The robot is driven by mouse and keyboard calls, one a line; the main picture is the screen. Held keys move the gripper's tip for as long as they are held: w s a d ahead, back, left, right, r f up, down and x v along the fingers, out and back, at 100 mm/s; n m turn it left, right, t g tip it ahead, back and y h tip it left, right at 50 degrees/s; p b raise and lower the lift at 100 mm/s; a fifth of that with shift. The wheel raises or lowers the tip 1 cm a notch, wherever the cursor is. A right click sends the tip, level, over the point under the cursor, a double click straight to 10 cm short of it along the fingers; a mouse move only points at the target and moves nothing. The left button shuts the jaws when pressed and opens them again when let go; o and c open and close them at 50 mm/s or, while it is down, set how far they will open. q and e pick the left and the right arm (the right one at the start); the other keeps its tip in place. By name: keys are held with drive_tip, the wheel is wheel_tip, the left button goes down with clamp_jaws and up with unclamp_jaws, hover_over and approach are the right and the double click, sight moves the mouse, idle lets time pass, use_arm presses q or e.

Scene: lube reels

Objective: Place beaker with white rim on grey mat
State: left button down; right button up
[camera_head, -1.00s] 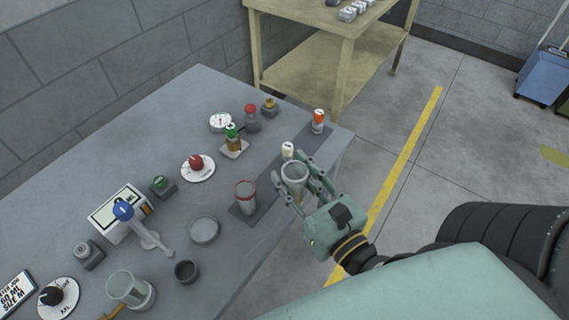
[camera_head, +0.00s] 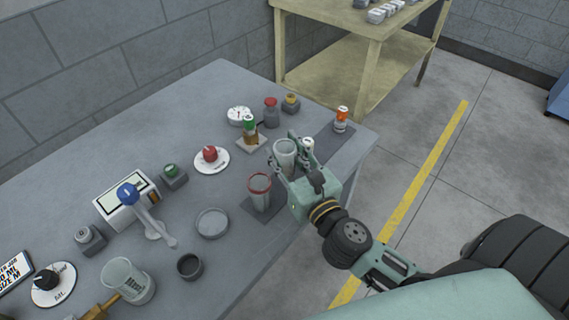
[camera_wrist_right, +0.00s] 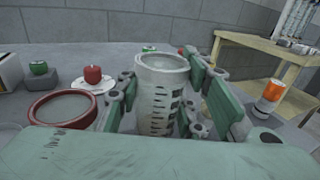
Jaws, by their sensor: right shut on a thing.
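The beaker with the white rim (camera_head: 286,150) is a clear beaker held between the fingers of my right gripper (camera_head: 291,161). In the right wrist view the beaker (camera_wrist_right: 160,95) stands upright between the green fingers, with dark graduation marks on its side. The dark grey mat (camera_head: 334,142) is a strip along the table's right edge, and the beaker is over or on its middle part. I cannot tell whether its base touches the mat. A beaker with a red rim (camera_head: 259,191) stands on the mat's near end. My left gripper is not in view.
A shallow grey dish (camera_head: 212,223) and a larger beaker (camera_head: 128,280) are to the left. A yellow-topped table (camera_head: 350,60) stands behind.

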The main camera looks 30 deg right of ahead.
sight(289, 172)
wheel_tip(289, 172, down, 2)
drive_tip(key=shift+f+b, duration=0.15)
drive_tip(key=shift+b, duration=0.2)
drive_tip(key=shift+f, duration=0.6)
drive_tip(key=o, duration=1.2)
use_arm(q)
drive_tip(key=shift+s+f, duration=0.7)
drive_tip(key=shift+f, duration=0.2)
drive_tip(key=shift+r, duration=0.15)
use_arm(e)
drive_tip(key=shift+r, duration=0.2)
